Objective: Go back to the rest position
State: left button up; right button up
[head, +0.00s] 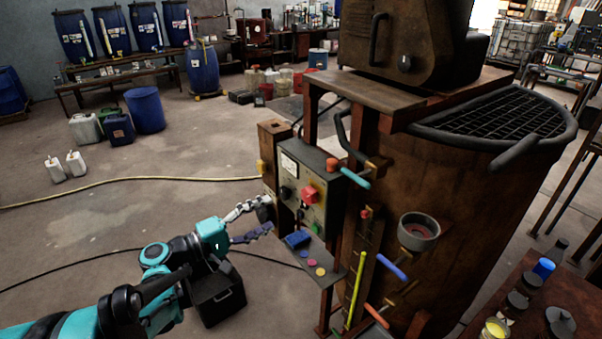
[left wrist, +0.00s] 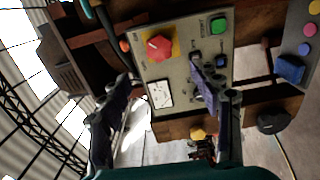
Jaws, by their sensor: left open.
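My left gripper (head: 268,214) is open and empty, in front of the grey control box (head: 317,222) on the side of the rusty vat (head: 450,190). Its two fingers are spread and point at the box. In the left wrist view the fingers (left wrist: 160,75) reach over the panel face, one on each side of the white label (left wrist: 160,95). The red knob (left wrist: 158,47) and the green button (left wrist: 218,25) lie beyond the fingertips. I cannot tell whether a finger touches the panel. My right gripper is in neither view.
A small shelf (head: 325,250) below the box holds a blue block (head: 298,239) and coloured discs. A black box (head: 215,297) stands under my left forearm. A yellow hose (head: 130,179) crosses the open floor.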

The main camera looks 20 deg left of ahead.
pick_arm(q)
jog(key=s+d+f+m+g+y, duration=0.3)
jog(key=s+d+f+g, duration=0.2)
jog(key=d+f, duration=0.4)
jog(key=s+a+f+m+g+y, duration=0.1)
jog(key=s+f+m+g+y, duration=0.1)
jog(key=s+f+m+y, duration=0.2)
jog(key=s+m+y, duration=0.3)
jog(key=s+y, duration=0.1)
jog(key=s, duration=0.3)
jog(key=shift+f, duration=0.15)
jog(key=shift+a, duration=0.1)
dwell(0.5)
